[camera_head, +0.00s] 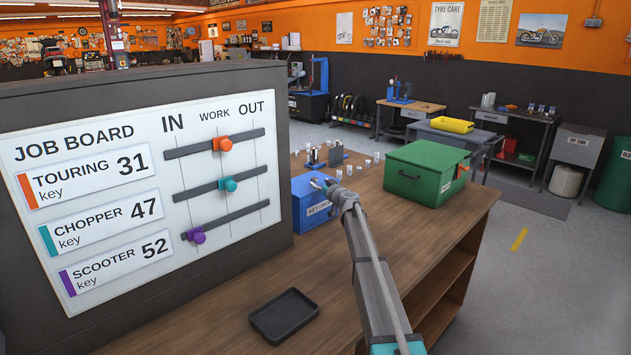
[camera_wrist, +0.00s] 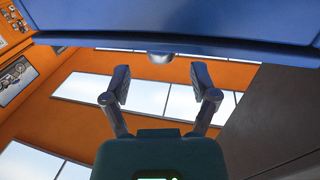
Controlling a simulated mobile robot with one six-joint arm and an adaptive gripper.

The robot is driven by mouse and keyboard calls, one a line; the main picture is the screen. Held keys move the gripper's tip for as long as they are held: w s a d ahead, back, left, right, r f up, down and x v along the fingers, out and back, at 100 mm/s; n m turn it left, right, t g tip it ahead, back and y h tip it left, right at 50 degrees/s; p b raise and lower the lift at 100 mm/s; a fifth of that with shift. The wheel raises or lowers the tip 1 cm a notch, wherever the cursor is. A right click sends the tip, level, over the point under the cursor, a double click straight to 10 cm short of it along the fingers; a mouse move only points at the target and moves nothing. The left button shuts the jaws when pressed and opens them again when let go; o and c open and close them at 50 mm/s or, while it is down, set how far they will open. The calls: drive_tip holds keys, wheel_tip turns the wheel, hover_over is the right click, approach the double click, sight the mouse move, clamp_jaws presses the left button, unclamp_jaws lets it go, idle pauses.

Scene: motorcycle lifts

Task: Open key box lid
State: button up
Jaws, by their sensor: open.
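The blue key box (camera_head: 308,212) stands on the wooden bench beside the job board, with a pale label on its front that my arm partly covers. Its lid looks shut in the head view. My gripper (camera_head: 325,184) is at the box's front upper edge. In the wrist view the blue box (camera_wrist: 200,22) fills the top of the picture, and a small rounded grey knob (camera_wrist: 160,58) sticks out from its edge. My gripper's two fingers (camera_wrist: 160,86) are apart, one on each side below the knob, with nothing between them. I cannot tell whether they touch the box.
The job board (camera_head: 100,200) rises at the left, close to the box. A green box (camera_head: 428,172) stands to the right on the bench. A dark empty tray (camera_head: 284,316) lies in front. Small pale items and a dark stand (camera_head: 325,153) are behind the box.

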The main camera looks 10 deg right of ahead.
sight(317, 180)
drive_tip(key=shift+x, duration=2.1)
clamp_jaws()
drive_tip(key=shift+d, duration=0.2)
drive_tip(key=shift+a+r, duration=0.15)
drive_tip(key=shift+a, duration=0.05)
